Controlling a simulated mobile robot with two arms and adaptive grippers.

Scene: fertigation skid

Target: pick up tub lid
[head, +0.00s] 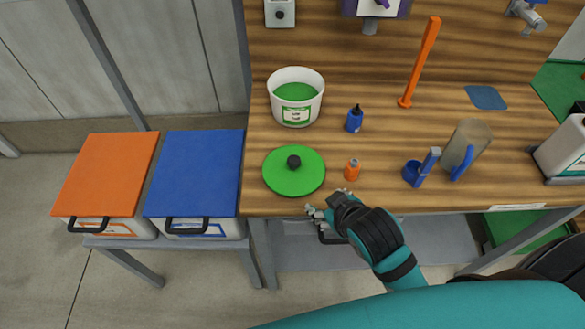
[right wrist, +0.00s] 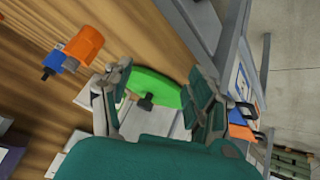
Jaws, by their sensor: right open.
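The tub lid (head: 304,178) is a round green disc with a black knob (head: 293,161), lying flat on the wooden bench near its front left corner. The white tub (head: 296,104) with green contents stands open behind it. My right gripper (head: 316,212) is at the bench's front edge, just in front of and right of the lid, apart from it and empty. In the right wrist view the lid (right wrist: 158,86) and its knob show beyond and between the open fingers (right wrist: 160,100). My left gripper is not in view.
A small orange bottle (head: 352,170) stands close right of the lid. A blue bottle (head: 354,119), a blue scoop (head: 420,168) and a clear jug (head: 466,146) are further along. Orange (head: 107,172) and blue (head: 196,172) lidded bins stand left of the bench.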

